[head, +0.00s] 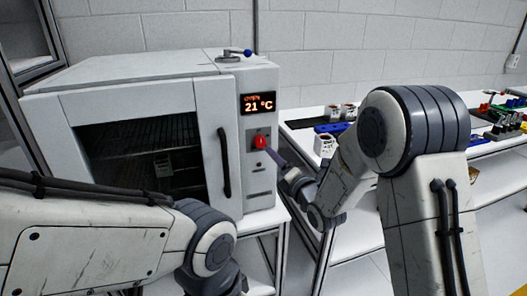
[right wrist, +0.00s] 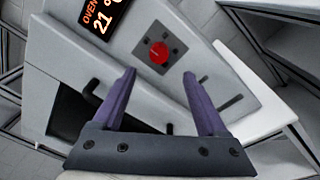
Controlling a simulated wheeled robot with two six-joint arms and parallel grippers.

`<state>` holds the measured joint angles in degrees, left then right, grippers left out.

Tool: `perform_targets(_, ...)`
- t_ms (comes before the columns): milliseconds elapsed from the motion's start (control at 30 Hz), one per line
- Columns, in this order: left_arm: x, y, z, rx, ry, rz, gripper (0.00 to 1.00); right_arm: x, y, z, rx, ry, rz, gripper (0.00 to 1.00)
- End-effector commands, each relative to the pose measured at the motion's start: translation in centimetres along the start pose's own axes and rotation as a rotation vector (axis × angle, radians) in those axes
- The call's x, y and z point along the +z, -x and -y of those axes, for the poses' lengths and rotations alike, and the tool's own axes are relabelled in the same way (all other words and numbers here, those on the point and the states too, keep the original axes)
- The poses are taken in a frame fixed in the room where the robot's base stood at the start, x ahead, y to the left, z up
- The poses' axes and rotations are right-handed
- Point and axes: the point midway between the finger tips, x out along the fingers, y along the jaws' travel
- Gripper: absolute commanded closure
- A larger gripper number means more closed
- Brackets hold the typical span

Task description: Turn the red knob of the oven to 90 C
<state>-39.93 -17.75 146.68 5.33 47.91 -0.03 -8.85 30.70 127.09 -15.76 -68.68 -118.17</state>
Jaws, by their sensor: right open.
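The oven (head: 205,110) is a white box with a dark window, and its display (head: 258,103) reads 21 °C. The red knob (head: 260,142) sits on the panel below the display. In the right wrist view the knob (right wrist: 159,53) is ahead of my right gripper (right wrist: 159,75), in line with the gap between the two purple fingers. The right gripper (head: 277,157) is open and empty, close to the front of the panel and apart from the knob as far as I can see. My left arm crosses the lower left of the head view; its gripper is out of the picture.
A black door handle (head: 224,162) is left of the panel. A white table (head: 375,195) at right holds a white container (head: 324,144), a blue tray (head: 332,128) and several coloured parts. The floor between is narrow.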

Motion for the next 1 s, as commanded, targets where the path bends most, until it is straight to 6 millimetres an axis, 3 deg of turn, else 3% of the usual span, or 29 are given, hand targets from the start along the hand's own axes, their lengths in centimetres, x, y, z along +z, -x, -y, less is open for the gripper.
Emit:
perform_targets(500, -0.1, 2.4, -0.2, 0.000, 0.000, 0.000, 1.00, 0.0, -8.5, -0.2, -0.001, -0.003, -0.002, 0.25)
perform_targets(700, -0.1, 2.6, -0.2, 0.000, 0.000, 0.000, 1.00, 0.0, -9.7, -0.1, -0.002, -0.004, -0.002, 0.25)
perform_targets(967, -0.1, 2.5, -0.2, 0.000, 0.000, 0.000, 1.00, -0.1, -9.8, -0.1, -0.002, -0.004, -0.002, 0.25)
perform_targets(1000, -0.1, 2.5, -0.2, 0.000, 0.000, 0.000, 1.00, -0.1, -9.8, -0.1, -0.002, -0.004, -0.002, 0.36)
